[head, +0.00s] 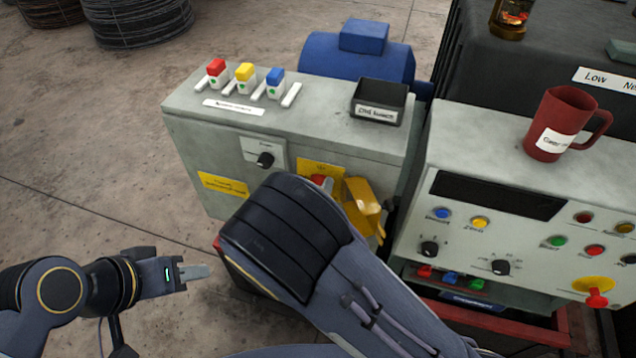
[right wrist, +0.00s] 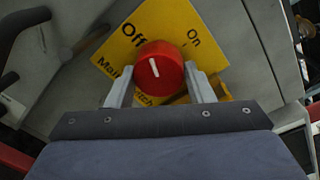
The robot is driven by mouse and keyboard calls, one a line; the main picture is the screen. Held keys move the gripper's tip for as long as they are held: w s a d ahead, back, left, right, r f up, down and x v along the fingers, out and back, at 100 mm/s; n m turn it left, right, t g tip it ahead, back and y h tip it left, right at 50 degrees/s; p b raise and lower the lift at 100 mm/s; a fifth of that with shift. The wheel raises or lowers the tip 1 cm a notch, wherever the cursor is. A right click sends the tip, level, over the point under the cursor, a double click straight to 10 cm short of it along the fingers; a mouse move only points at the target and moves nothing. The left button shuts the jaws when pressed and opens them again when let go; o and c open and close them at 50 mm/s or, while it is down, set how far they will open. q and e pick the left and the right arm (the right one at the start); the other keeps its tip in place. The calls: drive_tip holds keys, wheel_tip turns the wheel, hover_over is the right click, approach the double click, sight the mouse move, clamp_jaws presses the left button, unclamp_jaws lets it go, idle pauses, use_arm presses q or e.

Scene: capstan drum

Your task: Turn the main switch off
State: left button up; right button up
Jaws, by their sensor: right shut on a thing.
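The main switch is a red round knob (right wrist: 165,58) with a white mark, on a yellow plate (right wrist: 185,18) lettered Off and On. The mark points up and slightly left in the right wrist view, between the two words and nearer Off. My right gripper (right wrist: 158,78) has one finger on each side of the knob and is shut on it. In the head view only a bit of red knob (head: 319,180) shows past my right arm, which hides the right gripper. My left gripper (head: 195,272) is low at the left, away from the cabinet; its finger gap cannot be made out.
The grey cabinet (head: 200,140) carries red, yellow and blue switches on top, a black tray (head: 378,101) and a small black knob (head: 265,160) on its front. A yellow part (head: 362,205) juts out beside the main switch. A control panel (head: 520,235) with a red mug (head: 562,125) stands right.

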drive_tip(key=shift+n+p, duration=1.85)
drive_tip(key=shift+n, duration=0.35)
drive_tip(key=o, duration=1)
drive_tip(key=shift+c, duration=0.2)
drive_tip(key=b+v, duration=0.1)
drive_tip(key=v, duration=0.7)
drive_tip(key=shift+b, duration=0.3)
